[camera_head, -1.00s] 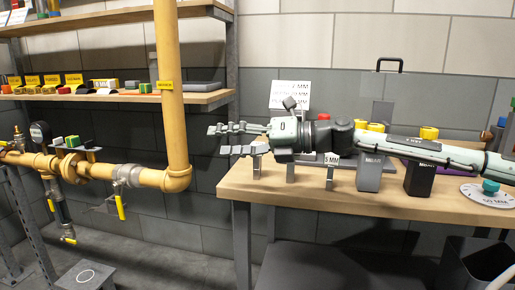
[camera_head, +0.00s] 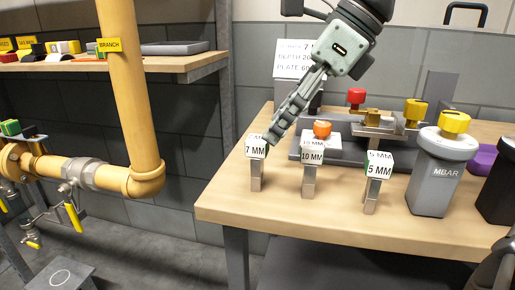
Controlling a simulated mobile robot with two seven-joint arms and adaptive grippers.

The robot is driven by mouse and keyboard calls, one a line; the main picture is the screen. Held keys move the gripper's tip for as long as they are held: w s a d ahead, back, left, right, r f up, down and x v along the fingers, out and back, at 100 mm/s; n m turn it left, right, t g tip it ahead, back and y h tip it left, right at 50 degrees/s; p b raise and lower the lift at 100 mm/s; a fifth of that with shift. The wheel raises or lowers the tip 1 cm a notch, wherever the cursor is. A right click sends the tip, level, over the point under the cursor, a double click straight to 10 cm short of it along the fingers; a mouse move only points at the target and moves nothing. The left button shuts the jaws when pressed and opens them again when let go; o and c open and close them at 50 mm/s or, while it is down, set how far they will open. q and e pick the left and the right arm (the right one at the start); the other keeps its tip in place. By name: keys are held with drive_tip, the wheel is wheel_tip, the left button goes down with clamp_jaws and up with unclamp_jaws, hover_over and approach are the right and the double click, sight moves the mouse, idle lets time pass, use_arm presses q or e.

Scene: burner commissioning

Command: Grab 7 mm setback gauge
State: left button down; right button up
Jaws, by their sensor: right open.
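The 7 mm setback gauge (camera_head: 256,148) stands upright near the left end of the wooden bench (camera_head: 300,220), a white block labelled "7 MM" on a metal stem. The 10 mm gauge (camera_head: 312,158) and the 5 mm gauge (camera_head: 379,165) stand to its right. My right gripper (camera_head: 272,137) reaches in from the top right, seen nearly edge-on, fingers pointing down and left. It is open and empty. Its fingertips overlap the upper right edge of the 7 mm block in the picture; I cannot tell whether they touch it. My left gripper is not in view.
A grey MBAR post with a yellow cap (camera_head: 440,165) stands right of the gauges. A grey fixture with an orange knob (camera_head: 322,129) is behind them. A yellow pipe (camera_head: 130,110) and shelf (camera_head: 180,62) are left of the bench. The bench front is clear.

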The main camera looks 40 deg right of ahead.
sight(258, 150)
drive_tip(key=x, duration=0.7)
drive_tip(key=shift+w+f, duration=0.2)
drive_tip(key=shift+d, duration=0.1)
drive_tip(key=shift+c, duration=0.8)
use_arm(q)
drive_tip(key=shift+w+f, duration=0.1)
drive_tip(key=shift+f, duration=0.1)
use_arm(e)
clamp_jaws()
drive_tip(key=shift+r, duration=0.1)
